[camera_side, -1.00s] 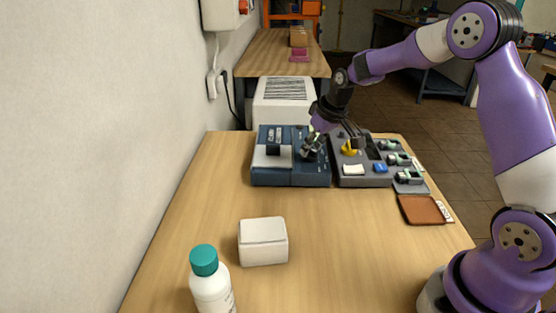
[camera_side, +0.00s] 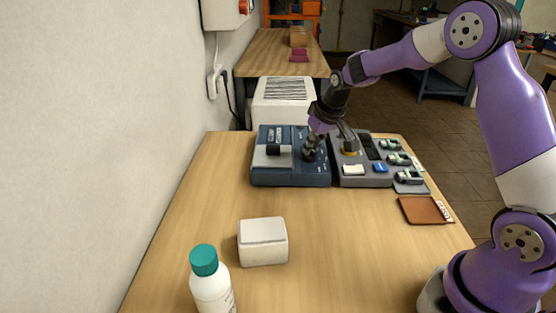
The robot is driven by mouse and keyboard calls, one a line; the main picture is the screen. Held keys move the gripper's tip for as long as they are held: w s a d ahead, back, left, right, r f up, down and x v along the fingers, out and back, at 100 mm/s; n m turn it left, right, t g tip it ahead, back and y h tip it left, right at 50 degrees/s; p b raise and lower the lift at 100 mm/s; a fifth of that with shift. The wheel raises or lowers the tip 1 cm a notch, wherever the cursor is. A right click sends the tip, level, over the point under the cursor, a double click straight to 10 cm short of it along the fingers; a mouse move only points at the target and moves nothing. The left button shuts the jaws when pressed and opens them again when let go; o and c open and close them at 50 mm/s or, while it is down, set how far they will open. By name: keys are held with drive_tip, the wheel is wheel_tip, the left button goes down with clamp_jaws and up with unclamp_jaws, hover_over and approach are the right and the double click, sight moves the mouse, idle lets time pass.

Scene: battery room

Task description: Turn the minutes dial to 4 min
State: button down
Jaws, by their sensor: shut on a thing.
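A blue unit (camera_side: 262,178) stands on the bench, with a black block on a pale plate at its left. My gripper (camera_side: 311,152) points down at the right part of the blue unit. Its fingers are closed around a small dark knob there, which I take for the minutes dial. The fingers hide most of the knob, and its pointer and scale cannot be read. A grey panel (camera_side: 345,181) stands close to the right, with a dark piece on a yellow base (camera_side: 349,152) near its left edge.
The grey panel carries a white button (camera_side: 353,169), a blue button (camera_side: 380,167) and several green-marked parts at its right. A brown pad (camera_side: 424,210) lies nearby. A white box (camera_side: 263,242) and a teal-capped bottle (camera_side: 210,285) stand nearer. The bench between is clear.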

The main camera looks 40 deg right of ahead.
drive_tip(key=c, duration=0.9)
unclamp_jaws()
drive_tip(key=v, duration=1.2)
drive_tip(key=shift+a+f, duration=0.1)
